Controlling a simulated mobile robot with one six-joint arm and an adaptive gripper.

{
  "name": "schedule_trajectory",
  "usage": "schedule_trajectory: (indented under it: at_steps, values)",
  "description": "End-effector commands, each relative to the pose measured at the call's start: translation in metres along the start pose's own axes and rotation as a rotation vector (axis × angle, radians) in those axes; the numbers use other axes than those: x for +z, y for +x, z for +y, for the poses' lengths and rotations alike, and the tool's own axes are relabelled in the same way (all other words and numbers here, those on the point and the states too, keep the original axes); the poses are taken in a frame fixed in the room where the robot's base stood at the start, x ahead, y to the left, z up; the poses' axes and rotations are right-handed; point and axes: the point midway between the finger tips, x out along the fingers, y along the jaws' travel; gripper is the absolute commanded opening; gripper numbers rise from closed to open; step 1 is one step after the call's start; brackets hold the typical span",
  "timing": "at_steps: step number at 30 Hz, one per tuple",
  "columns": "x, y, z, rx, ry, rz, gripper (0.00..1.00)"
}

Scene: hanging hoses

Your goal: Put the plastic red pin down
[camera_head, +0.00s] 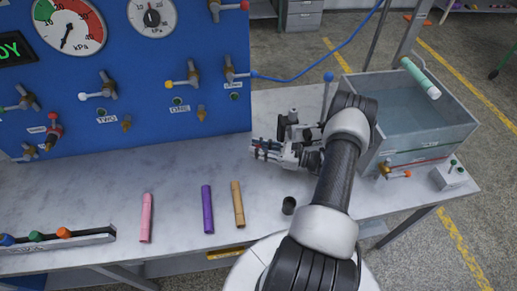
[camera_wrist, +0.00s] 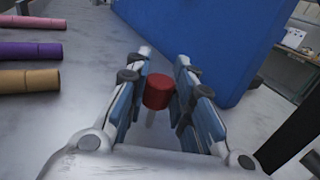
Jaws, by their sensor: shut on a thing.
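My gripper (camera_head: 268,152) is low over the grey table, just right of the blue panel's lower corner. In the wrist view, my gripper (camera_wrist: 161,82) has its blue-padded fingers on either side of the red pin (camera_wrist: 158,91) and is shut on it. The pin has a round red head and a pale thin shaft pointing down. Whether the shaft's lower end touches the table I cannot tell. In the head view the pin is too small or hidden to make out clearly.
The blue panel (camera_head: 130,120) with gauges and valves stands at the left. Pink (camera_head: 147,218), purple (camera_head: 208,209) and tan (camera_head: 238,204) tubes lie on the table (camera_head: 180,240). A black cup (camera_head: 289,205) sits beside my arm. A water tank (camera_head: 425,125) is at the right.

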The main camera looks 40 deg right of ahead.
Motion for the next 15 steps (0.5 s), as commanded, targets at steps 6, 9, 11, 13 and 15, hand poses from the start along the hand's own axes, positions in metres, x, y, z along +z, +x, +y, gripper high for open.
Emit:
schedule_trajectory:
  at_steps: [6, 9, 11, 13, 15]
  values:
    - [-0.0008, 0.0, -0.0003, 0.0, -0.001, 0.0, 0.0]
    - [-0.0034, 0.0, -0.0002, 0.0, -0.001, 0.0, 0.23]
    - [-0.0023, 0.0, -0.0003, 0.0, -0.001, 0.0, 0.27]
    - [-0.0021, 0.0, -0.0003, 0.0, -0.001, 0.0, 0.31]
    - [-0.002, 0.0, -0.0003, 0.0, -0.001, 0.0, 0.36]
